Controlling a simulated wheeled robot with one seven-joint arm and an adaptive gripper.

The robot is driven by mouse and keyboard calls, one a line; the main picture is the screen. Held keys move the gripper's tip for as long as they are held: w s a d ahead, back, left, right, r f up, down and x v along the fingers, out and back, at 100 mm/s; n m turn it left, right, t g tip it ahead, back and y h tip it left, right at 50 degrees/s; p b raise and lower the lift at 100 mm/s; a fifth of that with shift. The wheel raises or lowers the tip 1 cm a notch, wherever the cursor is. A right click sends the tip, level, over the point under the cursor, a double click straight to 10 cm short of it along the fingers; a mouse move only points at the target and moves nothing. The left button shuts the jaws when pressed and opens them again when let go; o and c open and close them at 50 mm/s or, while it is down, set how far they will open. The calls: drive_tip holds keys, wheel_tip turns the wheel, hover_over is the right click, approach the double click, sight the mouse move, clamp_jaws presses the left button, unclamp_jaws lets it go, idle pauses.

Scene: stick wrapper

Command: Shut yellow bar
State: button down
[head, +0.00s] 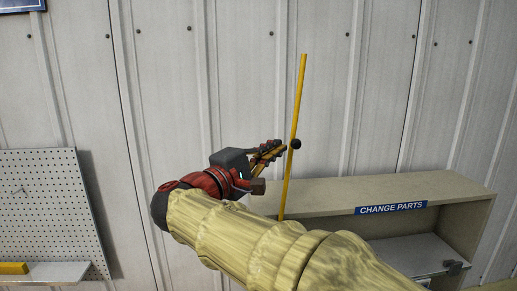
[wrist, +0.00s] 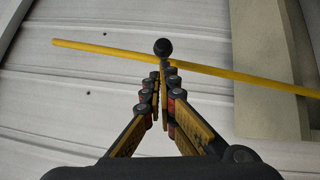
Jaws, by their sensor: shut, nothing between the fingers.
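The yellow bar (head: 294,130) stands nearly upright in the head view, its top leaning slightly right. Its lower end goes out of sight near the beige shelf unit. A round black knob (head: 296,144) sits on it about halfway up. In the wrist view the yellow bar (wrist: 215,70) crosses the picture, with the black knob (wrist: 163,47) at the middle. My gripper (head: 279,148) is at the bar, just left of the knob. In the wrist view my gripper's fingertips (wrist: 160,73) are together just below the knob, with nothing between them. I cannot tell whether they touch the bar.
A beige shelf unit (head: 330,196) labelled "CHANGE PARTS" stands at the lower right, behind my arm. A grey pegboard (head: 45,205) with a ledge holding a yellow block (head: 14,268) is at the left. A ribbed pale wall (head: 240,70) fills the background.

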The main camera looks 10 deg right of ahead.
drive_tip(key=shift+w+d, duration=0.15)
drive_tip(key=shift+d, duration=0.05)
idle(0.3)
